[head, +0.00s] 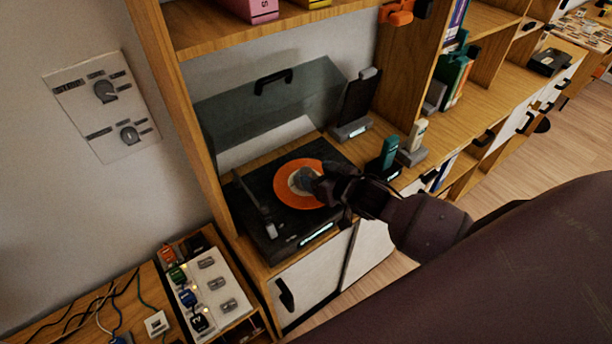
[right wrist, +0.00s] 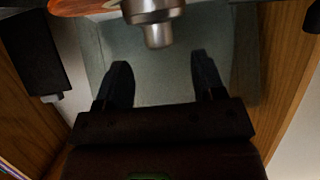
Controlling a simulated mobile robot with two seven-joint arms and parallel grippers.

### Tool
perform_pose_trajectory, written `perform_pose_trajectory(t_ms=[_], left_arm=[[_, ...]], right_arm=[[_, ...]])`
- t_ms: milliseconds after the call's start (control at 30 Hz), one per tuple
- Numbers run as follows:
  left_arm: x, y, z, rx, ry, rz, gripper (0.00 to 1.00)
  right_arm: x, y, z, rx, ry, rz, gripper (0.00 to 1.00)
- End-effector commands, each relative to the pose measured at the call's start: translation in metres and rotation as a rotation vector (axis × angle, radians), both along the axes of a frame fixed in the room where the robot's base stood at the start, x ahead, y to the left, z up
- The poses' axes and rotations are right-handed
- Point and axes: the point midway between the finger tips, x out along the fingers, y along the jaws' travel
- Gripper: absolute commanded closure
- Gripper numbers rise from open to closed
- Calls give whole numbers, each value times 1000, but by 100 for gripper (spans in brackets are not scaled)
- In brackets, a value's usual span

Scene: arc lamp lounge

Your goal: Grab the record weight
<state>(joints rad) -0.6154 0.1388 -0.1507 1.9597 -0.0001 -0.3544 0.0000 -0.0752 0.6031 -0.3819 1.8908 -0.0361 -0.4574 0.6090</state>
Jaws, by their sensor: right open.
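The record weight (head: 306,178) shows in the head view as a small grey piece at the middle of the orange record (head: 285,188) on the black turntable (head: 266,236). In the right wrist view it is a shiny silver stepped cylinder (right wrist: 153,20), at the top edge of the picture. My right gripper (head: 326,186) is open and close beside the weight, partly covering it in the head view. In the right wrist view its two fingers (right wrist: 162,72) are spread and empty, and the weight lies just past the fingertips. My left gripper is not in view.
The raised clear lid (head: 270,105) stands behind the turntable. A phone on a dock (head: 355,105) and a green handset (head: 389,152) stand to the right. A shelf (head: 300,22) hangs above. A power strip (head: 215,285) lies at lower left.

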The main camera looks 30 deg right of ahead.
Motion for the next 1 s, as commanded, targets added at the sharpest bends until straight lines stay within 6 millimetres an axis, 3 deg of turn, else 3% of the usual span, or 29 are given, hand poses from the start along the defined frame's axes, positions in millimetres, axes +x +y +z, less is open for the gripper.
perform_pose_trajectory(t_ms=[233, 567, 1000], left_arm=[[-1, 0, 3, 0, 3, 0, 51], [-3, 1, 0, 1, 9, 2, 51], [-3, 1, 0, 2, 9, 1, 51]], right_arm=[[26, 6, -13, 1, 1, 0, 37], [31, 7, -15, 0, 1, 0, 37], [31, 7, -15, 0, -1, 0, 97]])
